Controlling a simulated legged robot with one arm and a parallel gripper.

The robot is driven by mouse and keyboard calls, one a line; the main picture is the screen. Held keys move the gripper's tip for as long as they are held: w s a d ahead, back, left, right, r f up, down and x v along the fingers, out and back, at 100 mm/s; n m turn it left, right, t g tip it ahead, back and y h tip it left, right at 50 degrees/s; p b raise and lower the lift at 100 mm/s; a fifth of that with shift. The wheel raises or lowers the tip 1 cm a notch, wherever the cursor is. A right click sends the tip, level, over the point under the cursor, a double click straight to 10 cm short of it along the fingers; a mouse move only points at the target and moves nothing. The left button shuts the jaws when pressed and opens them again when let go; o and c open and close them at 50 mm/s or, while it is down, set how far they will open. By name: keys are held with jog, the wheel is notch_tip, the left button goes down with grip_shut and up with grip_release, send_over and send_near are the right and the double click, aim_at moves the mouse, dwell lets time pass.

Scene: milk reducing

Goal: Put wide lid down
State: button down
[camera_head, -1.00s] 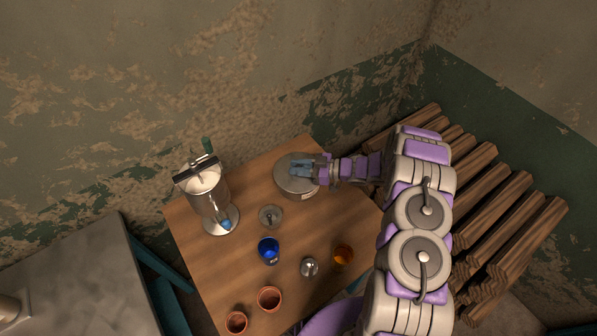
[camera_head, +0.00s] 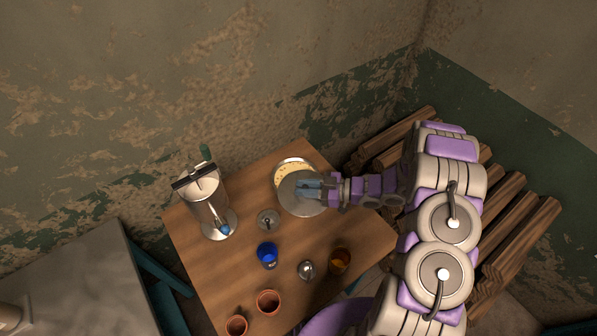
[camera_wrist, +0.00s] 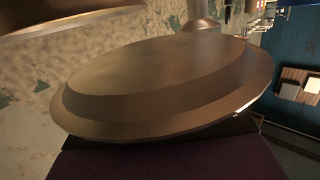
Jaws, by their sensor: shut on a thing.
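The wide lid (camera_head: 300,203) is a round grey metal disc. My gripper (camera_head: 311,188) is shut on it and holds it above the wooden table, in front of a round pot (camera_head: 293,163). The pot's far rim and pale yellowish contents show behind the lid; the lid hides its near part. In the wrist view the lid (camera_wrist: 165,85) fills the middle, slightly tilted; the fingertips are hidden there.
On the table (camera_head: 220,275) stand a metal-and-glass machine (camera_head: 207,200), a small lid (camera_head: 268,220), a blue cup (camera_head: 267,254), an amber cup (camera_head: 340,260), a small metal item (camera_head: 307,270) and two terracotta cups (camera_head: 268,302). A slatted wooden bench (camera_head: 500,235) stands right.

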aim_at(312, 208)
jog(key=s, duration=0.2)
jog(key=s+d, duration=0.1)
jog(key=s, duration=0.1)
jog(key=s+d, duration=0.1)
jog(key=s, duration=0.1)
jog(key=shift+r, duration=0.3)
jog(key=shift+r+p, duration=0.3)
notch_tip(312, 208, up, 14)
jog(key=p, duration=0.5)
jog(key=w+d+r+m+t+h+b, duration=0.1)
jog(key=w+r+m+t+h+b, duration=0.2)
jog(key=w, duration=0.6)
jog(key=w+d+r+m+t+h, duration=0.1)
jog(key=w+m+t, duration=0.3)
jog(key=w, duration=0.6)
jog(key=w+d+r+m+t+h+b, duration=0.2)
jog(key=w+d+r+m+t+h, duration=0.15)
jog(key=r+h, duration=0.3)
jog(key=w+d+r+m+t+h+b, duration=0.1)
jog(key=w+d+r+m+t+h, duration=0.2)
jog(key=w+r+m+h, duration=0.3)
jog(key=s+f, duration=0.4)
jog(key=f, duration=0.3)
jog(key=s+f, duration=0.5)
jog(key=f, duration=0.3)
jog(key=shift+n, duration=0.35)
